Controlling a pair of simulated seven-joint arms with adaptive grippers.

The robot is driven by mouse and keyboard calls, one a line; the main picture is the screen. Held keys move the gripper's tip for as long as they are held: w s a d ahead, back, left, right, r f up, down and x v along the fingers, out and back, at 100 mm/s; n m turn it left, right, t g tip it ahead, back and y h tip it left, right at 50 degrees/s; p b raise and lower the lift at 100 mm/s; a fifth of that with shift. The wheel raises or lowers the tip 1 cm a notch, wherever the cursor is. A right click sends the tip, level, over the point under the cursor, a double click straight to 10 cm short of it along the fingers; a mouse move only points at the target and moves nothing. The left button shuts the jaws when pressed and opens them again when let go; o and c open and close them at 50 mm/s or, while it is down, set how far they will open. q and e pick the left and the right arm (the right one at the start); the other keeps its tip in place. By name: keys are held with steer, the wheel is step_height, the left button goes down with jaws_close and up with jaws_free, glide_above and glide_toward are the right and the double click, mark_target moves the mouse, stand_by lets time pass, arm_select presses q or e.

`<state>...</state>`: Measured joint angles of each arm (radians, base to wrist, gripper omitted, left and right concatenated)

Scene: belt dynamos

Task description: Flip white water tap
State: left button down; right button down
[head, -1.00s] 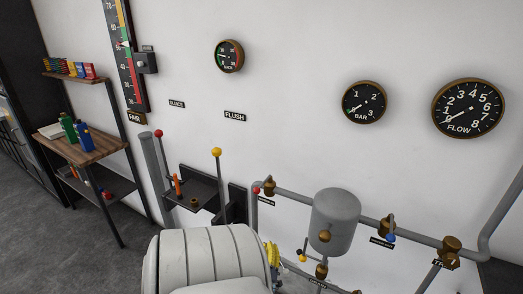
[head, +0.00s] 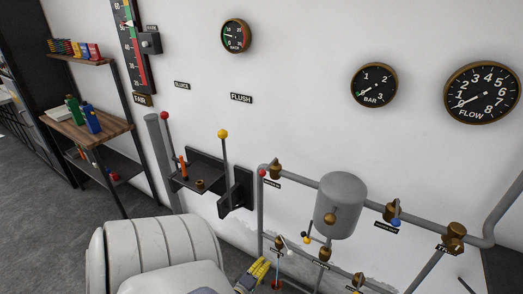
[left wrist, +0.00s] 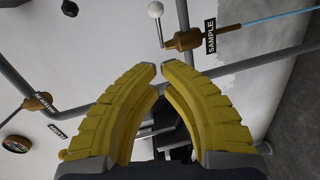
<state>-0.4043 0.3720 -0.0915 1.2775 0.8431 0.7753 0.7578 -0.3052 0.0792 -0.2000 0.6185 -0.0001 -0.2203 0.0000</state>
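The white-knobbed tap lever (left wrist: 155,10) stands on a brass valve (left wrist: 186,41) labelled SAMPLE, at the top of the left wrist view. In the head view a small white knob (head: 290,252) shows low on the pipework, below and left of the grey tank. My left gripper (left wrist: 159,66) has yellow fingers with tips almost together, a thin gap between them and nothing held. The knob appears beyond the tips, apart from them. In the head view this gripper (head: 254,277) is at the bottom, left of the white knob and partly cut off. My right gripper is not in view.
Grey pipes with a tank (head: 340,205) and several other coloured-knob valves crowd the wall near my gripper. A tall yellow-knobbed lever (head: 223,134) and a red-knobbed one (head: 164,116) stand left. A wooden shelf (head: 95,130) is farther left.

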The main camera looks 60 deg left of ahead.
arm_select(q)
steer(key=w+a+f, duration=0.1)
steer(key=w, duration=0.8)
steer(key=shift+w+f, duration=0.2)
steer(key=shift+f, duration=0.1)
steer(key=shift+w, duration=0.1)
